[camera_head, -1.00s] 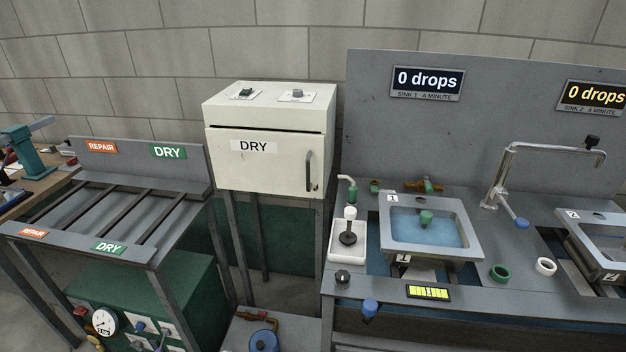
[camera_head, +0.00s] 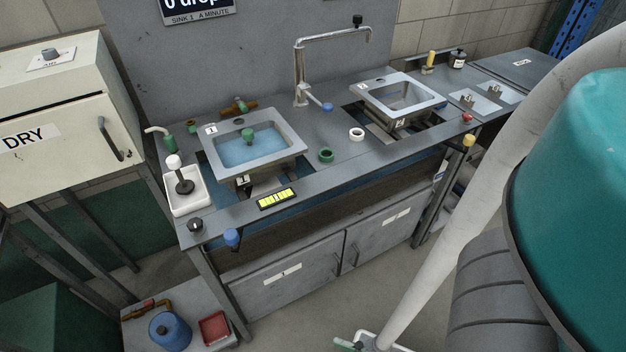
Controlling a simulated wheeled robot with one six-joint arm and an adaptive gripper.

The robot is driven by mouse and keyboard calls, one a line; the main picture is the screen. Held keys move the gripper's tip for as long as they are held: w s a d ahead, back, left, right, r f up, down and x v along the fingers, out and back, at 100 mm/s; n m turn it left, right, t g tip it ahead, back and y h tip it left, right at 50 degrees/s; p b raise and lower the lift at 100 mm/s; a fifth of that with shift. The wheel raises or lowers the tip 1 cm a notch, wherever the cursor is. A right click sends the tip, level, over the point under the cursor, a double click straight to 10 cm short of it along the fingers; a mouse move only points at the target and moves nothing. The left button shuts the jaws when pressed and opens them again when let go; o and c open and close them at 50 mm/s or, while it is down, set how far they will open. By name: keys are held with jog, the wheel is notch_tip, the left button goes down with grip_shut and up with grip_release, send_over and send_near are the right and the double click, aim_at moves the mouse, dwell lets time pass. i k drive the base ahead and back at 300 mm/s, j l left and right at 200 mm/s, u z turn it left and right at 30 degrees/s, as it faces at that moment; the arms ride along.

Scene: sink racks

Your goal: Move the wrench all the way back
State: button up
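I cannot make out a wrench for sure in the head view. Sink 1 (camera_head: 283,163) stands in the left of the bench with bluish water and a green plug-like piece in it. A large teal and grey body and a pale tube, which look like parts of my arm, fill the right side and run down to the bottom edge. My gripper is not clearly visible.
The grey bench (camera_head: 225,215) holds a second sink (camera_head: 436,101), a tall tap (camera_head: 300,75) and green and white rings. The DRY cabinet (camera_head: 70,125) stands at left. A low platform (camera_head: 190,338) holds a blue container (camera_head: 169,333) and a red tray (camera_head: 214,328).

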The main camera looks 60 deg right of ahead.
aim_at(468, 140)
jog(key=z, duration=2.35)
